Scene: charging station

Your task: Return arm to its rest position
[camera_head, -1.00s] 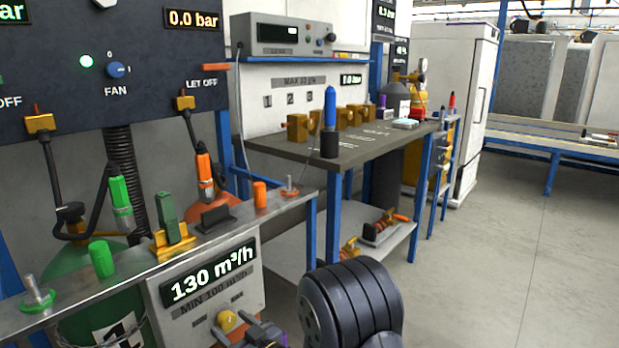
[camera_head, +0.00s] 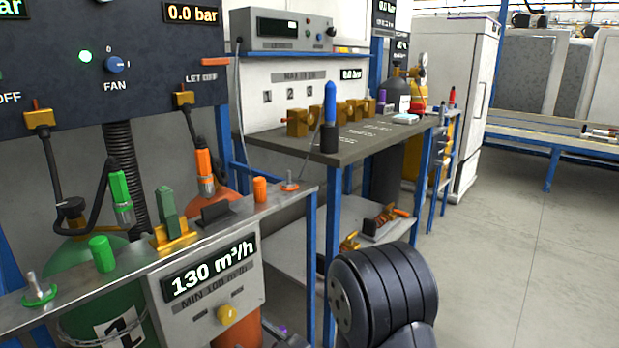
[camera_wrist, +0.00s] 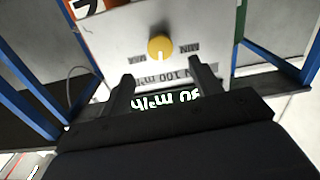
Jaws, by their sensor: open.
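My arm shows in the head view as a thick dark ribbed link (camera_head: 385,295) at the bottom, in front of the bench and above the floor. My gripper (camera_wrist: 161,78) shows in the wrist view, its two dark fingers apart with nothing between them. It faces the flow panel, which appears upside down there, with its yellow knob (camera_wrist: 159,47) beyond the fingertips. In the head view the panel (camera_head: 205,284) reads 130 m³/h, and its yellow knob (camera_head: 227,314) is in plain sight. My gripper's fingers cannot be made out in the head view.
A metal shelf (camera_head: 130,271) with green and orange fittings runs along the left. A dark workbench (camera_head: 400,133) with a blue-topped tool (camera_head: 330,115) and brass blocks stands behind my arm. Blue legs stand close to the arm. Open floor (camera_head: 500,260) lies to the right.

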